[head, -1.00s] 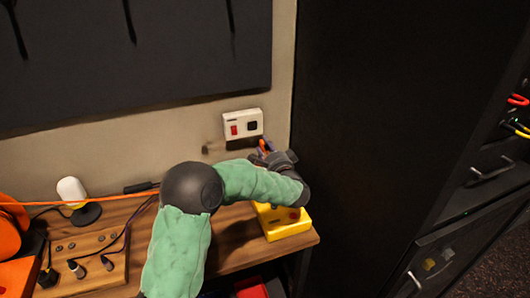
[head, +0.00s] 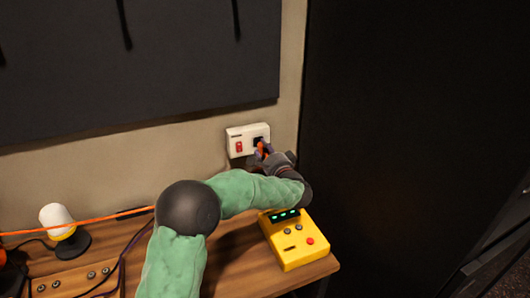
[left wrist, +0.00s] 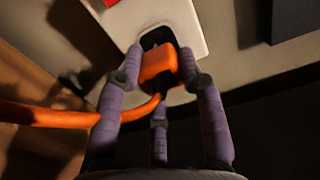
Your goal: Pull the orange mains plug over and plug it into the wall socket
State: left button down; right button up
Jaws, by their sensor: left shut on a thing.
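The orange mains plug (head: 261,148) is at the dark opening of the white wall socket (head: 248,133). My left gripper (head: 266,155) is shut on the plug, with its purple fingers around it. In the left wrist view, the orange plug (left wrist: 158,66) lies over the lower part of the black opening in the white socket plate (left wrist: 190,28). I cannot tell how deep it sits. Its orange cable (left wrist: 60,117) runs off to the left. My right gripper is not in view.
A yellow box (head: 296,248) with a green-lit display stands on the desk's right end, below my left forearm. A white lamp (head: 57,216) stands at the left. The orange cable (head: 80,224) crosses the back of the desk. A dark cabinet wall (head: 400,120) rises at the right.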

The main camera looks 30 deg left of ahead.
pick_arm(q)
jog(key=shift+a, duration=0.1)
jog(key=shift+b+x, duration=0.5)
jog(key=shift+x, duration=0.25)
jog(key=shift+b, duration=0.75)
dwell(1.1)
jog(key=shift+w+a, duration=0.4)
jog(key=shift+a, duration=0.05)
dwell(1.1)
jog(key=c, duration=0.7)
grip_release()
